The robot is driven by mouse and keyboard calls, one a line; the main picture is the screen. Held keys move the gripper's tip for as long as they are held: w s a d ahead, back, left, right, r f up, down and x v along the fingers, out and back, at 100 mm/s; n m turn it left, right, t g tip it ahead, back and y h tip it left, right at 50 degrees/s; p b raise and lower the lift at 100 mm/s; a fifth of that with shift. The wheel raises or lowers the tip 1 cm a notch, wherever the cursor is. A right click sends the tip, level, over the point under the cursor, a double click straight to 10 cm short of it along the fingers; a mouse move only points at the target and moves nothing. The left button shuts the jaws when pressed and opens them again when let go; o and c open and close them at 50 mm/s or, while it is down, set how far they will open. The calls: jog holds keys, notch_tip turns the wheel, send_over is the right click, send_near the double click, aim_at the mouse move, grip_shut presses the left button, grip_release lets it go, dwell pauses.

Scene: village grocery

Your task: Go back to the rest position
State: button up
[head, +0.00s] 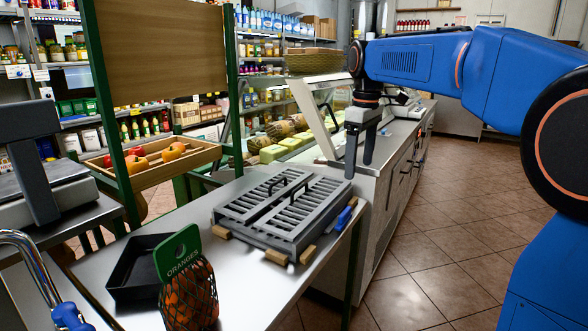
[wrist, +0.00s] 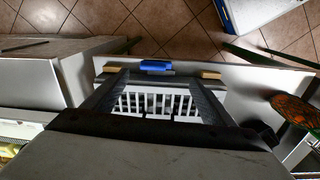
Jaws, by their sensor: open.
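My gripper (head: 359,168) hangs pointing down at the end of my blue arm in the head view. Its two fingers are apart with nothing between them. It is above and beyond the far right part of a grey slatted grill-like unit (head: 262,222) with black handles and a blue grip. In the wrist view my gripper's dark fingers (wrist: 155,80) frame the slats of this unit (wrist: 150,103). The gripper looks clear of the unit, though the exact gap is hard to judge.
The unit stands on a metal table (head: 235,285) with a black tray (head: 135,270) and a netted bag of oranges (head: 188,295). A glass-fronted counter (head: 375,190) stands behind. A wooden fruit crate (head: 155,170) is at left. Tiled floor (head: 440,240) is open at right.

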jog(key=s+d+f+m+t, duration=0.1)
jog(key=s+d+f+m, duration=0.1)
jog(key=s+f, duration=0.5)
jog(key=s+d+f+m+t, duration=0.1)
jog(key=s+f+m, duration=0.3)
jog(key=s, duration=1.1)
jog(key=s+d+f+m+t, duration=0.2)
jog(key=s+d+f+m, duration=0.1)
jog(key=s+f, duration=0.7)
jog(key=shift+s+d+m, duration=0.4)
jog(key=shift+s, duration=0.25)
